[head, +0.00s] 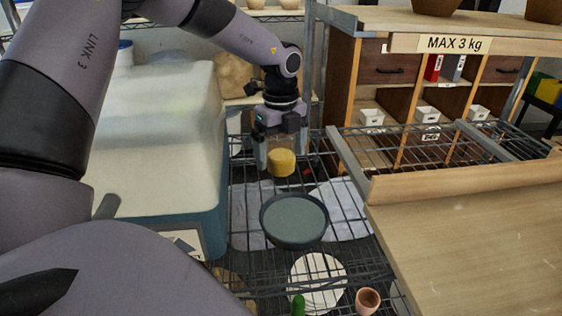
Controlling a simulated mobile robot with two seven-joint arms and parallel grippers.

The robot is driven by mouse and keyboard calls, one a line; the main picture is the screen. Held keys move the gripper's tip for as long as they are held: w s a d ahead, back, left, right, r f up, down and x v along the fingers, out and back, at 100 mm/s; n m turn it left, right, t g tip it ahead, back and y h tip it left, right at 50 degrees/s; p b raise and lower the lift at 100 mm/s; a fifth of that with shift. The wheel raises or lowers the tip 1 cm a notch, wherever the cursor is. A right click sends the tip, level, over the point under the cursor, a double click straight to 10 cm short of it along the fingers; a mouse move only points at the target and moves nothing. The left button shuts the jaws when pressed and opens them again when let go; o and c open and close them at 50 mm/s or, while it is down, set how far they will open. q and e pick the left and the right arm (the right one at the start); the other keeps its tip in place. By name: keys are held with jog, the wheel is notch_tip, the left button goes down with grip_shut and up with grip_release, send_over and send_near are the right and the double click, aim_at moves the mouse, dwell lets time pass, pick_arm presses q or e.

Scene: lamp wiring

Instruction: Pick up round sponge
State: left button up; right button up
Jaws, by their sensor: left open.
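The round sponge (282,168) is a short yellow cylinder in the middle of the head view, at the wire rack behind the dark round pan. My left gripper (280,156) comes down from above with its fingers at the sponge's two sides. Its jaws are open, and the sponge shows between and just below them. I cannot tell whether a finger touches it. The sponge's upper part is partly hidden by the gripper. My right gripper is not in view.
The dark round pan (294,221) lies on the wire rack in front of the sponge. A white round plate (318,280) and a small terracotta pot (367,301) are nearer. A large pale box (150,150) stands left; a wooden board (470,235) and cubby shelf (450,45) stand right.

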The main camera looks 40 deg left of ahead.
aim_at(281, 154)
pick_arm(q)
jog(key=shift+f, duration=0.6)
jog(key=c, duration=1.1)
jog(key=shift+r, duration=0.1)
notch_tip(281, 154, up, 20)
jog(key=shift+f+p, duration=0.1)
jog(key=shift+p, duration=0.75)
